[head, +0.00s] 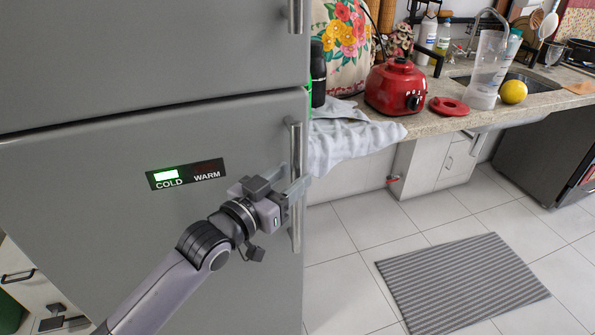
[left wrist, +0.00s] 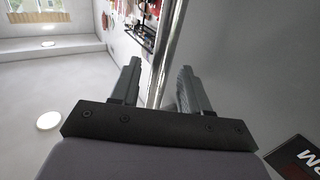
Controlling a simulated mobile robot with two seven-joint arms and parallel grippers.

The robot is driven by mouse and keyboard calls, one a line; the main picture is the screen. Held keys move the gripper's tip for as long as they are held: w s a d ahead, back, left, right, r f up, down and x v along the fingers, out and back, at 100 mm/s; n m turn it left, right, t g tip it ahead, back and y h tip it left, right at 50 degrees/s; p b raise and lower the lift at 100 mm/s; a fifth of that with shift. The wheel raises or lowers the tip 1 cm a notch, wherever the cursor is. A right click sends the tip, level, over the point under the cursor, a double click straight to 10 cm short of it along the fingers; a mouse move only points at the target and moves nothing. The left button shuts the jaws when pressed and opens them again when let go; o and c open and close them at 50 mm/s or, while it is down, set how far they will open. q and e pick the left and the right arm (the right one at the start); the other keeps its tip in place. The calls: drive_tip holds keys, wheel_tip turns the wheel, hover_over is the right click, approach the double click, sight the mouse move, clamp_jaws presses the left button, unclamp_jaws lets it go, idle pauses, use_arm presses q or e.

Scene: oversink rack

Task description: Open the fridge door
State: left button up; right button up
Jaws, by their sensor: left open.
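The grey fridge fills the left of the head view. Its lower fridge door (head: 110,230) is shut and bears a COLD/WARM panel (head: 186,174). A vertical metal handle (head: 295,145) runs along the door's right edge. My left gripper (head: 294,190) is at the middle of this handle, its fingers open. In the left wrist view, the handle (left wrist: 168,45) passes between the two fingers of the left gripper (left wrist: 158,80), with a gap visible at the left finger. Contact with the right finger cannot be told. My right gripper is not in view.
Right of the fridge, a counter (head: 440,122) holds a red blender base (head: 397,87), a red lid (head: 449,106), a lemon (head: 513,92) and a cloth (head: 345,142) hanging over the edge. A striped mat (head: 460,285) lies on the otherwise open tiled floor.

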use_arm(q)
drive_tip(key=shift+x, duration=1.2)
clamp_jaws()
drive_tip(key=shift+s, duration=0.1)
